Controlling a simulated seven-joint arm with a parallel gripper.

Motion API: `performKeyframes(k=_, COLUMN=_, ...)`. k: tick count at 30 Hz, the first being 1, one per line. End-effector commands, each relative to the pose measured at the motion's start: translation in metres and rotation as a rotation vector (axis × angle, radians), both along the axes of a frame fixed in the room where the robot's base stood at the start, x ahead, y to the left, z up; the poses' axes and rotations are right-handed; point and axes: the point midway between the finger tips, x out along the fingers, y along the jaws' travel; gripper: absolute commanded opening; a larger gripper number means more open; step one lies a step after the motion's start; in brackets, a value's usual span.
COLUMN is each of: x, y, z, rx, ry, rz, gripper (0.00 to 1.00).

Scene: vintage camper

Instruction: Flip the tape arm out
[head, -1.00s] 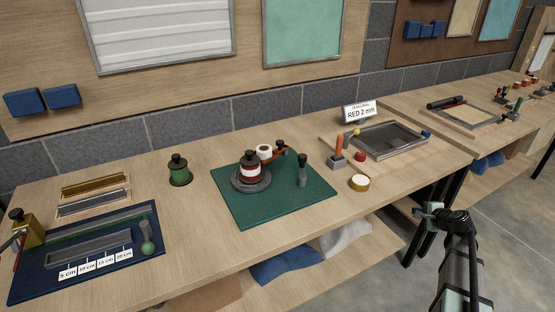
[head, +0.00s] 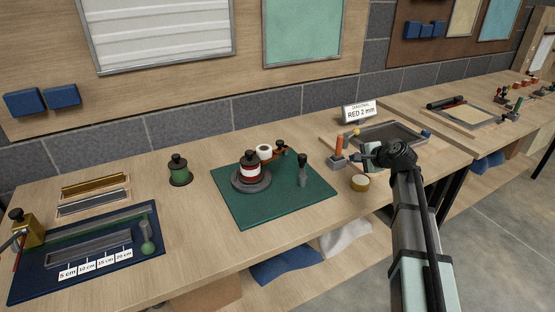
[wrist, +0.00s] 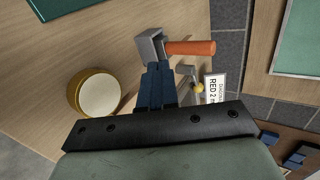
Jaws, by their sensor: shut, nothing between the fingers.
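A red tape arm (head: 277,150) lies on the green mat (head: 230,203), with a white tape roll (head: 264,152) and a dark knob at its right end. It reaches toward a red-and-white spool (head: 250,172) on a grey round base (head: 240,183). My gripper (head: 366,155) is shut and empty, to the right of the mat and apart from the tape arm. In the wrist view, my gripper (wrist: 158,72) is over the bench beside a grey block with an orange handle (wrist: 190,48). Only a corner of the mat (wrist: 65,8) shows there.
A yellow-rimmed roll (head: 360,183) stands on the bench near my gripper; it also shows in the wrist view (wrist: 98,93). A dark-topped grey post (head: 302,172) stands on the mat's right side. A grey tray (head: 425,147) lies behind my arm.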

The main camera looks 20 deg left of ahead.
Motion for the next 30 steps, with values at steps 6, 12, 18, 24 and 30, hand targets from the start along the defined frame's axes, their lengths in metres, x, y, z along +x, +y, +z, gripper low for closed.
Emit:
performKeyframes(k=6, x=-0.032, y=0.078, z=0.012, rx=-0.066, ry=0.024, rz=0.122, gripper=0.00)
performKeyframes(k=12, x=-0.062, y=0.133, z=0.021, rx=-0.125, ry=0.041, rz=0.213, gripper=0.00)
performKeyframes(k=18, x=-0.083, y=0.165, z=0.027, rx=-0.164, ry=0.051, rz=0.265, gripper=0.00)
performKeyframes(k=24, x=-0.091, y=0.177, z=0.029, rx=-0.179, ry=0.055, rz=0.286, gripper=0.00)
performKeyframes(k=30, x=-0.091, y=0.177, z=0.029, rx=-0.180, ry=0.055, rz=0.286, gripper=0.00)
